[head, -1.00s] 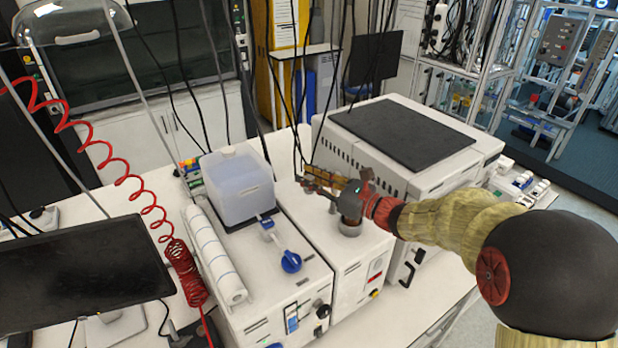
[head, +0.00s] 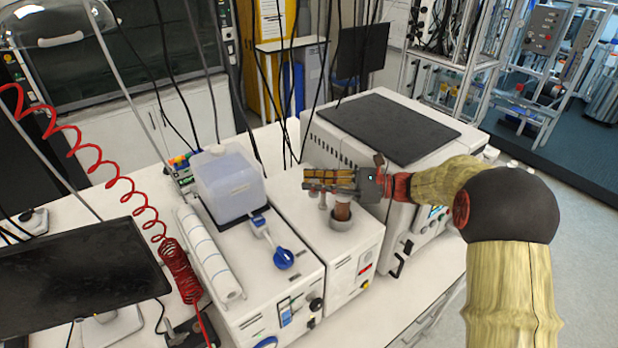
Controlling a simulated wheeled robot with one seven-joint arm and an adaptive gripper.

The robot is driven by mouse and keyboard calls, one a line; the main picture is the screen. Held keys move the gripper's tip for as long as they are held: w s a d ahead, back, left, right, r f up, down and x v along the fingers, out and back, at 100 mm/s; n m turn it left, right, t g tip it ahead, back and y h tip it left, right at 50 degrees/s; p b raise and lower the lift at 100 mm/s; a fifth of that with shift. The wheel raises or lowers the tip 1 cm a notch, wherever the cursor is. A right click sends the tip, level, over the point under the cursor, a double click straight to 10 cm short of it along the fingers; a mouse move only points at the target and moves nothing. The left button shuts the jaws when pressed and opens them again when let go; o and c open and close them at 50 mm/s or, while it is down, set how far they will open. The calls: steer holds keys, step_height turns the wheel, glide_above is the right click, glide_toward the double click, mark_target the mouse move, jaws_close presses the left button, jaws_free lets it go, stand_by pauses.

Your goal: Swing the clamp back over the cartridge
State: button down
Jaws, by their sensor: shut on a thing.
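The cartridge (head: 342,211) is a small brown cylinder. It stands upright in a round grey holder (head: 347,222) on top of a white box-shaped unit. My gripper (head: 312,181) reaches in from the right, just above the cartridge, with its fingers pointing left. It is shut on the clamp (head: 322,201), a small grey metal part whose lower end shows beneath the fingers, left of the cartridge. I cannot tell whether the clamp touches the cartridge.
A blue valve handle (head: 283,258) and a translucent tank (head: 228,186) are on the unit to the left. A larger white instrument with a dark top (head: 388,125) stands behind on the right. Black cables hang behind the gripper. A coiled red hose (head: 130,190) hangs at left.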

steer(key=shift+d+g, duration=0.15)
steer(key=shift+g, duration=0.25)
steer(key=c, duration=1.6)
jaws_free()
steer(key=d, duration=0.4)
steer(key=s+d, duration=0.1)
steer(key=d, duration=0.7)
steer(key=shift+s, duration=0.15)
